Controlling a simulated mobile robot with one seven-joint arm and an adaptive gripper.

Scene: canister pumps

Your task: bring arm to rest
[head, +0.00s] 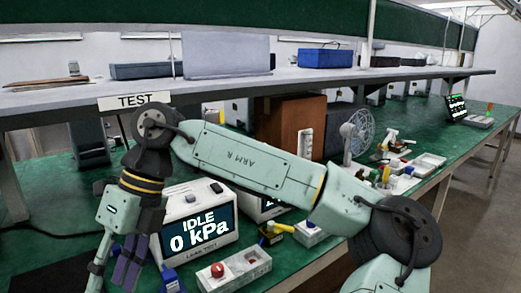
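My arm, pale green and marked "ARM R", spans the head view from the lower right to a dark joint at the upper left, then bends down. My gripper (128,268) seems to be the dark, purplish end piece at the lower left, over the green bench and left of the leak tester (200,222). Its fingertips are small and dark, so whether it is open or shut does not show clearly. I see nothing plainly held in it. The tester's screen reads "IDLE 0 kPa".
A box with a red button (217,270) stands in front of the tester, beside a blue item (170,279). A yellow-and-blue part (273,232), a fan (358,130) and several trays are farther right. A shelf (300,80) with a "TEST" sign (134,101) runs above the bench.

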